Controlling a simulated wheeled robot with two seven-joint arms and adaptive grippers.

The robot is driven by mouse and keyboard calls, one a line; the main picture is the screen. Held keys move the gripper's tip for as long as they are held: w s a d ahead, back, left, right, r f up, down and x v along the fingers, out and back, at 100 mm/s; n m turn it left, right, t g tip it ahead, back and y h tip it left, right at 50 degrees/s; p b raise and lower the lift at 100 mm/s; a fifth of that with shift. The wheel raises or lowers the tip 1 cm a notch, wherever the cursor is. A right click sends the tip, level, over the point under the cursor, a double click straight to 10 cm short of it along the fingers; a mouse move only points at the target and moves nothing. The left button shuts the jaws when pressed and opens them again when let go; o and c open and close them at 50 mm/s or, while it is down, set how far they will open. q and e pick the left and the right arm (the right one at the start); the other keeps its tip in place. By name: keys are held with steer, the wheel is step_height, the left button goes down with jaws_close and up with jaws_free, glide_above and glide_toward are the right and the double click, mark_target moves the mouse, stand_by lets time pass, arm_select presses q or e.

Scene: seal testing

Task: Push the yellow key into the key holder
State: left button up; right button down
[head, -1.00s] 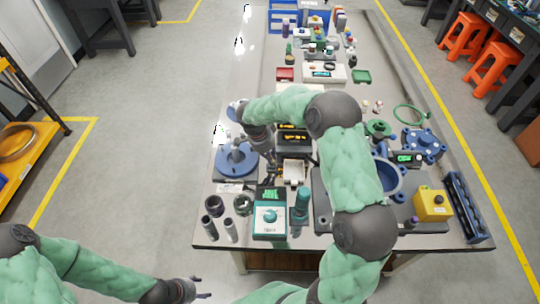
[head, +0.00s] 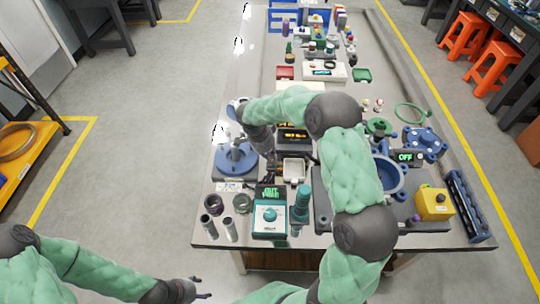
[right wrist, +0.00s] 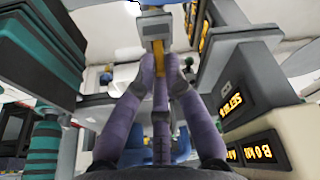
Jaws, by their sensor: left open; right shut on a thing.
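In the right wrist view the yellow key (right wrist: 160,62) is a narrow yellow strip between the purple fingers of my right gripper (right wrist: 160,72). The fingers are shut on it. The key's far end meets a grey block (right wrist: 155,30) that looks like the key holder; how deep it sits cannot be told. In the head view my right gripper (head: 271,168) points down beside the small white tray, and the key there is too small to make out clearly. My left gripper (head: 196,291) is open and empty, off the table at the lower left.
A blue round fixture (head: 236,160) stands left of my right gripper. A white tray (head: 294,171), a dark box with an orange display (head: 292,136) and a teal-fronted box (head: 269,220) are close by. A yellow box (head: 433,204) stands at the right.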

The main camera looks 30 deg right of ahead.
steer(key=shift+f+b, duration=0.5)
stand_by(0.7)
steer(key=c, duration=1.2)
jaws_free()
steer(key=shift+c, duration=0.2)
step_height(320, 180, up, 9)
steer(key=p, duration=0.4)
